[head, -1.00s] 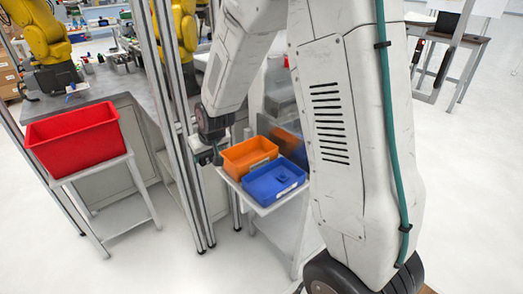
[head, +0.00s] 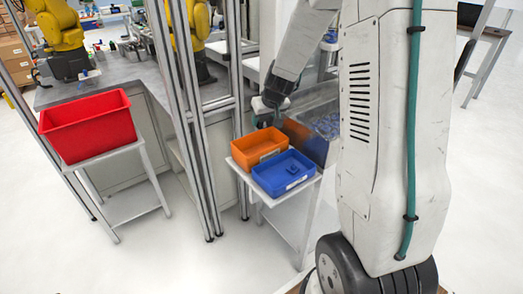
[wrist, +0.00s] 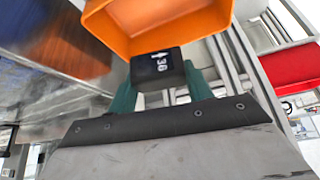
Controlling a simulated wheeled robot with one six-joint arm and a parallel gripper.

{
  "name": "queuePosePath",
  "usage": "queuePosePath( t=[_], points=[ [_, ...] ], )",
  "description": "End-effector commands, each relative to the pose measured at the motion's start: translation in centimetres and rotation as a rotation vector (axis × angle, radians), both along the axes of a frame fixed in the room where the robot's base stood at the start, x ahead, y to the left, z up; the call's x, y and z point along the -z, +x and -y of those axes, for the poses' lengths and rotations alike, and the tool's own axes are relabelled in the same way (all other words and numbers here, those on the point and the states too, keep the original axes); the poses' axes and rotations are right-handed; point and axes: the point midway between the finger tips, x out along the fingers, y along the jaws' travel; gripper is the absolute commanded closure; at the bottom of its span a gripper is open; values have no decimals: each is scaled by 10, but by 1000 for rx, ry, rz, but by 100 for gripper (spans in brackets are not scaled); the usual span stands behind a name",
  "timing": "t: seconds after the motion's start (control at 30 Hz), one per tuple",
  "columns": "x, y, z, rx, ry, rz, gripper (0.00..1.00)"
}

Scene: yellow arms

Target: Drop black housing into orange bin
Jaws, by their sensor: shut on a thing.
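The black housing (wrist: 157,66), a dark block with a white "36" mark, is held between the teal fingers of my gripper (wrist: 160,85) in the wrist view. The orange bin (wrist: 165,35) is just beyond it at the top of that view, partly cut off. In the head view the orange bin (head: 258,149) stands empty-looking on a small white table. My gripper (head: 268,118) is at the bin's far side, close to its back rim. The housing is hard to make out there, and its exact height over the rim cannot be told.
A blue bin (head: 285,178) with a small blue piece inside stands in front of the orange one. A clear container (head: 318,130) with blue parts is behind at right. Metal posts (head: 192,120) rise at left. A red bin (head: 88,127) sits on a separate stand.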

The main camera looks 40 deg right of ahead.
Motion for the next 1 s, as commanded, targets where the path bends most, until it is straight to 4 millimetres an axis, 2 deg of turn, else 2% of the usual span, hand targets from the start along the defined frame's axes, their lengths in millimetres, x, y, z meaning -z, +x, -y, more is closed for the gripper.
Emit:
queuePosePath(
  t=[0.2, 0.47, 0.5, 0.6, 0.87, 1.0],
  points=[
    [13, 0, 0, 0, -1, -1, 71],
    [15, 0, 0, 1, -2, 0, 71],
    [15, 0, 0, 1, -2, 0, 47],
    [15, 0, 0, 1, -2, 0, 24],
    [14, 0, 0, 1, -2, 0, 24],
    [4, -5, -1, 0, -3, 3, 24]
  ],
)
